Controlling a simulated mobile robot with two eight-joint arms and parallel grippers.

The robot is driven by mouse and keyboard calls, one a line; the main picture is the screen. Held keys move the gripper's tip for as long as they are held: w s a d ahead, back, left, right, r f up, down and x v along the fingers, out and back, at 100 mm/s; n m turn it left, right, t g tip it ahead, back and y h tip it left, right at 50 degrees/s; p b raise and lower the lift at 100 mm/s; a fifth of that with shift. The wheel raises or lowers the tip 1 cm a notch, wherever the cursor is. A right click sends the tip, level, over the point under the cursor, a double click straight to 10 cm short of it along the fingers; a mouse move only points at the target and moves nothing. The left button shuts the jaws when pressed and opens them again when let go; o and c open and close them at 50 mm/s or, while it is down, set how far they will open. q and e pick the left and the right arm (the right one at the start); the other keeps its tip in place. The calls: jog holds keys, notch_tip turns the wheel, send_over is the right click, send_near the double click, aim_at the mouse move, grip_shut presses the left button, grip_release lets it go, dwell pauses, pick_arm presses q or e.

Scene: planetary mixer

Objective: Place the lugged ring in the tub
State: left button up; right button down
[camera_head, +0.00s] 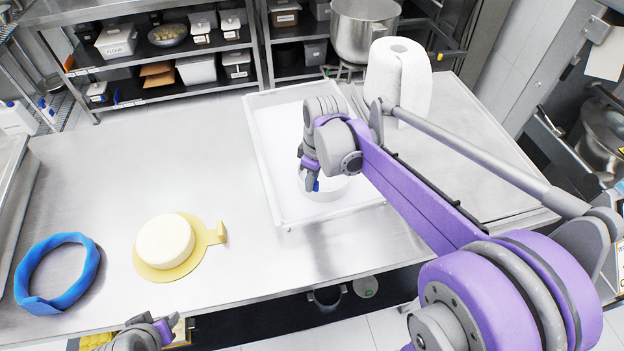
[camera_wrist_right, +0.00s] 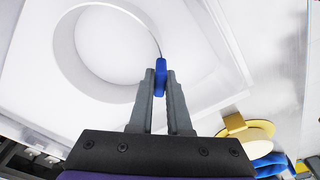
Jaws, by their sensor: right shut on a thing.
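The lugged ring (camera_head: 335,188) is a pale ring with a small blue lug, low inside the outline of the white tub (camera_head: 279,140). My right gripper (camera_head: 312,184) points down there, shut on the blue lug. In the right wrist view the fingers (camera_wrist_right: 160,92) pinch the lug (camera_wrist_right: 160,74), and the pale ring wall (camera_wrist_right: 65,48) curves away over the tub's white floor (camera_wrist_right: 25,75). I cannot tell whether the ring touches the floor. My left gripper (camera_head: 150,330) is at the bottom edge of the head view, partly cut off; its fingers are unclear.
On the steel table (camera_head: 110,180), left of the tub, are a blue ring (camera_head: 25,265) and a cream disc (camera_head: 165,241) on a yellow tabbed board (camera_head: 213,236). A paper roll (camera_head: 405,75) stands right of the tub's far end.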

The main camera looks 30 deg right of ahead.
jog(key=shift+f, duration=0.25)
jog(key=c, duration=0.9)
grip_release()
jog(key=shift+r, duration=0.1)
jog(key=shift+o, duration=0.2)
jog(key=shift+r, duration=0.45)
notch_tip(320, 180, up, 11)
jog(key=s+p, duration=0.1)
jog(key=s+a+f+m+t, duration=0.1)
jog(key=s+f+m, duration=0.1)
jog(key=s+f, duration=0.2)
jog(key=s+a+f+m+t, duration=0.2)
jog(key=s+f, duration=0.2)
jog(key=s, duration=0.1)
jog(key=s+a+f+m+t, duration=0.1)
jog(key=s+a+f+m, duration=0.1)
jog(key=s+f, duration=0.3)
jog(key=shift+a+m+h, duration=0.15)
jog(key=shift+m+h, duration=0.25)
jog(key=shift+s+a+f+t, duration=0.1)
jog(key=shift+s+f+t, duration=0.1)
jog(key=shift+t, duration=0.1)
